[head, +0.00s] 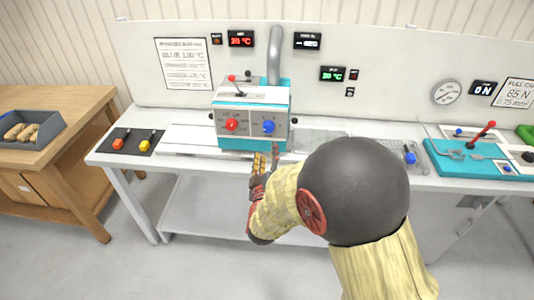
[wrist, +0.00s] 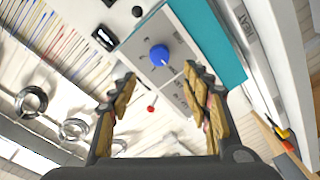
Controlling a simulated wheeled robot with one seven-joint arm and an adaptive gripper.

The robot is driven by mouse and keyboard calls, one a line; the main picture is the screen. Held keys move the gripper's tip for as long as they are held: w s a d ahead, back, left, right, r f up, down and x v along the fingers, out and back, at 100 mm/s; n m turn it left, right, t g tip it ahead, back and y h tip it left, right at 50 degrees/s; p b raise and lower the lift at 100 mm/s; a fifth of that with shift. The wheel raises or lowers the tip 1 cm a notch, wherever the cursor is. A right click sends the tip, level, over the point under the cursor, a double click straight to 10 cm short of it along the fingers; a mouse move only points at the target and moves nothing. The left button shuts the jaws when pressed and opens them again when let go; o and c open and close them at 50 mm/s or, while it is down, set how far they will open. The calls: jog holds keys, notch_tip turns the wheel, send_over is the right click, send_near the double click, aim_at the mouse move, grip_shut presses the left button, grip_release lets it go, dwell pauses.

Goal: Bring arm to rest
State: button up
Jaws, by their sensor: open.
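My gripper (head: 267,160) is in front of the teal and grey machine (head: 252,138) on the white bench in the head view. In the wrist view my gripper (wrist: 160,105) has its two padded fingers spread apart with nothing between them. The machine's blue knob (wrist: 159,55) shows beyond the fingertips, apart from them. In the head view the machine carries a red knob (head: 232,125), a blue knob (head: 268,127) and a red-tipped lever on top. My arm hides part of the bench's front edge and right middle.
A teal device (head: 480,172) with a red-knobbed lever stands on the bench at the right. A black pad (head: 131,141) with orange and yellow knobs lies at the left. A wooden table (head: 75,115) bears a grey bin (head: 47,141). Grey floor is open in front of the bench.

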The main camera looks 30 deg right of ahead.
dwell(0.3)
jog(key=s+a+f+m+g+y, duration=0.1)
jog(key=a+f+m+g+y, duration=0.3)
jog(key=f, duration=0.7)
jog(key=s+a+f+g+y, duration=0.2)
jog(key=s+a+g+y, duration=0.25)
jog(key=s+a, duration=0.35)
jog(key=s+a+r+g+y, duration=0.2)
jog(key=s+a+r+g, duration=0.15)
jog(key=s+r, duration=0.8)
jog(key=s+d+r+t+h, duration=0.1)
jog(key=s+d+r+t, duration=0.1)
jog(key=s+r, duration=0.5)
notch_tip(320, 180, up, 3)
jog(key=shift+f, duration=0.1)
